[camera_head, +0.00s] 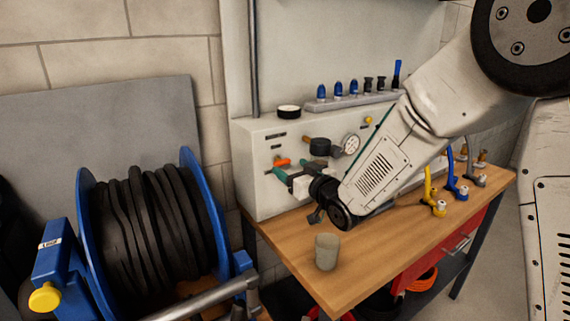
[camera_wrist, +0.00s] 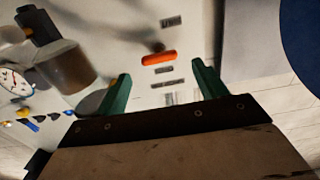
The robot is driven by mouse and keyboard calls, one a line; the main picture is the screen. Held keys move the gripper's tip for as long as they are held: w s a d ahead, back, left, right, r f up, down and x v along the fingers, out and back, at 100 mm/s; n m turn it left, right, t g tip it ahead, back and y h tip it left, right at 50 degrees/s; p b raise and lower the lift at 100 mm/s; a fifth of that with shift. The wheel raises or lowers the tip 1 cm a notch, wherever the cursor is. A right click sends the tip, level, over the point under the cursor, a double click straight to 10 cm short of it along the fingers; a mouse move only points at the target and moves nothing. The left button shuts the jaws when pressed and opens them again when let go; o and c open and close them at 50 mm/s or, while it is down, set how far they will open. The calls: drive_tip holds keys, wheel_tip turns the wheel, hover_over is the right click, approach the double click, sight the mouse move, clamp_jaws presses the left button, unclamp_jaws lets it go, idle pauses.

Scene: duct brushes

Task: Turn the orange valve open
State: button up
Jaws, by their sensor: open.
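The orange valve handle (camera_head: 282,162) is on the front face of a light grey panel box (camera_head: 262,190). In the wrist view the orange valve (camera_wrist: 158,57) is a short bar, lying nearly level in that picture, with dark label strips above and below it. My gripper (camera_head: 282,178) has green fingers and is just in front of the panel, close below the valve in the head view. In the wrist view my gripper (camera_wrist: 158,80) is open, with the valve seen between and beyond its fingertips. Nothing is between the fingers; I cannot tell the exact gap to the valve.
A black knob (camera_head: 320,147) and a round gauge (camera_head: 351,144) are right of the valve. A grey cup (camera_head: 326,252) stands on the wooden bench (camera_head: 370,255). A blue hose reel (camera_head: 82,215) stands at the left. Yellow and blue hooked pieces are on the bench's right.

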sight(284, 162)
drive_tip(key=shift+x, duration=2.25)
drive_tip(key=c, duration=1)
